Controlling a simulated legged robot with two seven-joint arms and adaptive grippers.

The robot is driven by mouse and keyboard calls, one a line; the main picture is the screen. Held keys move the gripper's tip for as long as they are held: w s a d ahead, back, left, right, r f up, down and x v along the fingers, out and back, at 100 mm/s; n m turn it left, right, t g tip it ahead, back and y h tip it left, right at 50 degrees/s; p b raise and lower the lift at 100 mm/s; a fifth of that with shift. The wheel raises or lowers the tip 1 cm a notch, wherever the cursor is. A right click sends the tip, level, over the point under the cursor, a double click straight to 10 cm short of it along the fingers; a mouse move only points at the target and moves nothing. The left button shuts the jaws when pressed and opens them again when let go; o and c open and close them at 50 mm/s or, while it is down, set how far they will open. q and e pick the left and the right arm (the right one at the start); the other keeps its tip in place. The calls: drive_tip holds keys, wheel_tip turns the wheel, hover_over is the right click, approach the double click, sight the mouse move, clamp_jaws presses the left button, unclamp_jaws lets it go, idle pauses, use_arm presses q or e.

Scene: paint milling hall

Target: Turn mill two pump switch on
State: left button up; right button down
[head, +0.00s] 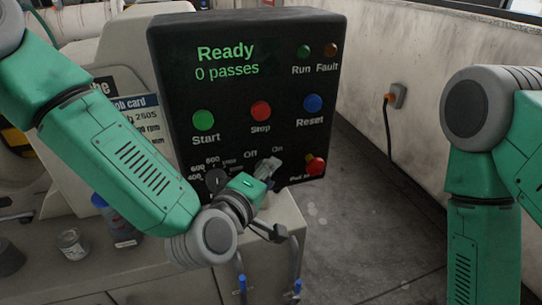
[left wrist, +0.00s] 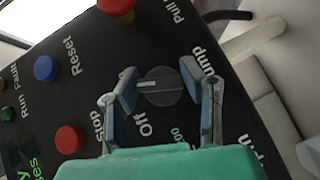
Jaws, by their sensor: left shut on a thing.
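The black control panel (head: 235,105) shows "Ready, 0 passes" in green. Its pump switch (left wrist: 162,92) is a round dark knob with a white mark, beside the words "Off" and "Pump" in the left wrist view. The mark points left in that view, above the "Off" label; a finger covers the spot where "On" lies. My left gripper (left wrist: 158,86) has its two fingers on opposite sides of the knob, shut on it. In the head view my left gripper (head: 266,171) hides most of the switch below "Off" and "On". My right gripper is not in view.
Start (head: 204,120), Stop (head: 261,111) and Reset (head: 313,103) buttons sit above the switch. A red pull knob (head: 316,165) is close at its right, a speed dial (head: 216,180) at its left. A blue-capped jar (head: 116,222) and a tin (head: 72,243) stand left. The floor right is clear.

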use_arm(q)
drive_tip(key=shift+s+a+f+m+g+y+p, duration=0.15)
drive_tip(key=shift+m+g+y+p, duration=0.55)
drive_tip(key=shift+p, duration=1)
drive_tip(key=o, duration=1.2)
drive_tip(key=shift+c, duration=0.2)
drive_tip(key=shift+w, duration=0.2)
drive_tip(key=shift+s+a, duration=0.1)
drive_tip(key=v, duration=1.1)
drive_tip(key=shift+s, duration=0.3)
drive_tip(key=shift+a, duration=0.1)
